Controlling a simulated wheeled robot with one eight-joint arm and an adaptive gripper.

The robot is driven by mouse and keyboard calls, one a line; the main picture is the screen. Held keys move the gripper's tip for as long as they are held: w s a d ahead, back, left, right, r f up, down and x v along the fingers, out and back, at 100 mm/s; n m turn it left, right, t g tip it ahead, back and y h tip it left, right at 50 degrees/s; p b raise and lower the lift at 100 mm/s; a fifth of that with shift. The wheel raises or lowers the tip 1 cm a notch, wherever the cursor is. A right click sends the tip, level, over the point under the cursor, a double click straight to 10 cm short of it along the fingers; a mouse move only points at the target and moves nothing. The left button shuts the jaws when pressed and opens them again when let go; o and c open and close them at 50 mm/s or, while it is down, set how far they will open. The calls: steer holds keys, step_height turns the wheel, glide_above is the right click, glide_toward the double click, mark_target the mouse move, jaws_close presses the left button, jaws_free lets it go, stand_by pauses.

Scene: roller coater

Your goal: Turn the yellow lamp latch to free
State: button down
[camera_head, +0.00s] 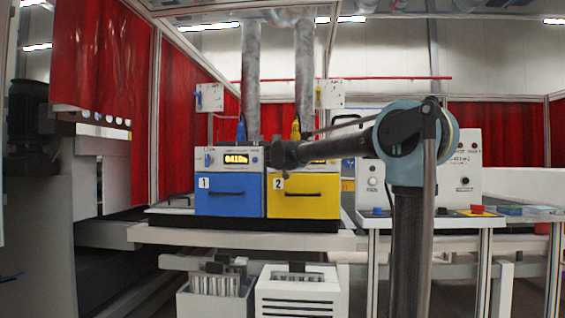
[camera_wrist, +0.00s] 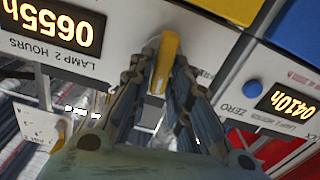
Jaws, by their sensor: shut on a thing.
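The yellow lamp latch (camera_wrist: 165,62) is a narrow yellow bar on the pale front panel beside the lamp 2 hours display (camera_wrist: 52,22). In the wrist view, where the lettering is upside down, the bar runs nearly up and down. My gripper (camera_wrist: 161,84) is shut on the latch, one finger on each side. The latch's pivot end is partly hidden at the panel. In the head view, my arm reaches across the top of the yellow unit (camera_head: 303,197) marked 2 and hides the latch and most of that unit's panel.
The blue unit (camera_head: 229,197), marked 1, stands directly beside the yellow one. Its blue zero button (camera_wrist: 252,89) and lit display (camera_wrist: 292,103) lie close to my fingers in the wrist view. A control box (camera_head: 462,165) with knobs and a red button stands to the right.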

steer(key=shift+a+f+n, duration=0.25)
steer(key=shift+f+n, duration=0.05)
steer(key=shift+n, duration=2.45)
steer(key=shift+a+f+n, duration=0.2)
steer(key=shift+f+n, duration=0.05)
steer(key=shift+n, duration=2.45)
steer(key=shift+a+f+n, duration=0.25)
steer(key=shift+f+n, duration=0.05)
steer(key=shift+n, duration=2.45)
steer(key=c, duration=1.5)
jaws_free()
steer(key=shift+c, duration=0.2)
steer(key=shift+s, duration=0.1)
steer(key=s, duration=1.1)
steer(key=shift+s+a, duration=0.2)
steer(key=shift+s, duration=0.15)
